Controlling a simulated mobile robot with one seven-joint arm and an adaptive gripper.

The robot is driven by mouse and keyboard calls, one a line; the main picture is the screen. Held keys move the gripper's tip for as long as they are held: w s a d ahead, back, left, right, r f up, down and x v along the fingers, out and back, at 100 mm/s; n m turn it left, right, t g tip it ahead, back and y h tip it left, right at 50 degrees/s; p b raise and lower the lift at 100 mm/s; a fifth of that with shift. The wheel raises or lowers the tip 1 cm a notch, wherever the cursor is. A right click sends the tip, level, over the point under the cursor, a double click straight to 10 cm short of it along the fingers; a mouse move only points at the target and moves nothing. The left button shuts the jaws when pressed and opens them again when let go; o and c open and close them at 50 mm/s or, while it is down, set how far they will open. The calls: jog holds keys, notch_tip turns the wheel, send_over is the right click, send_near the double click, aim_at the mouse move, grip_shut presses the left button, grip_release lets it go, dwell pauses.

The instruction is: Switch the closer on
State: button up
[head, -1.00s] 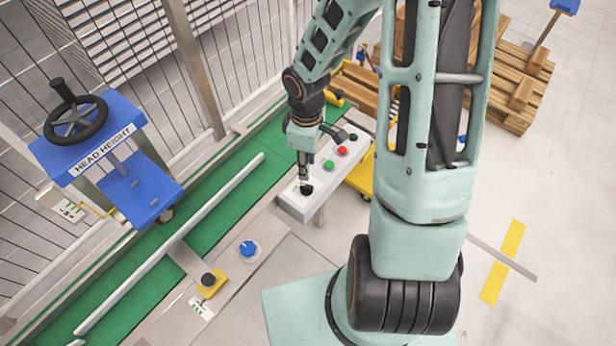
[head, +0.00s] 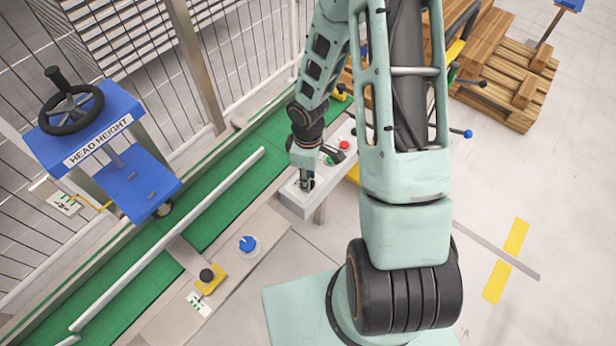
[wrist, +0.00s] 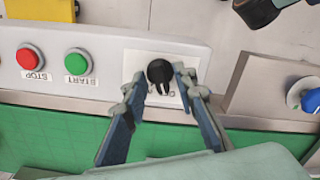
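A black rotary knob with a pointer sits on a white label plate, on the pale control box (head: 295,202). In the wrist view the knob (wrist: 159,71) lies between the two fingertips of my gripper (wrist: 160,78), with its pointer towards the bottom of the picture. The fingers are apart, one on each side, and a narrow gap shows by the knob; I cannot tell whether either finger touches it. The label's lettering is upside down and mostly covered. In the head view my gripper (head: 307,182) is down at the box's near end and largely hides the knob.
The same box carries a green START button (wrist: 77,61) and a red STOP button (wrist: 30,57). A green conveyor (wrist: 245,146) runs alongside. A blue knob (head: 247,244) and a black knob on a yellow base (head: 207,275) stand nearer. A blue handwheel stand (head: 100,150) is left.

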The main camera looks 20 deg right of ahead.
grip_shut()
jog(key=shift+m, duration=0.3)
jog(key=m+b, duration=0.2)
jog(key=m, duration=0.1)
jog(key=shift+f+m, duration=0.1)
jog(key=shift+m, duration=0.2)
jog(key=shift+m+b, duration=1.2)
jog(key=shift+m, duration=1.1)
jog(key=shift+o, duration=1.1)
grip_release()
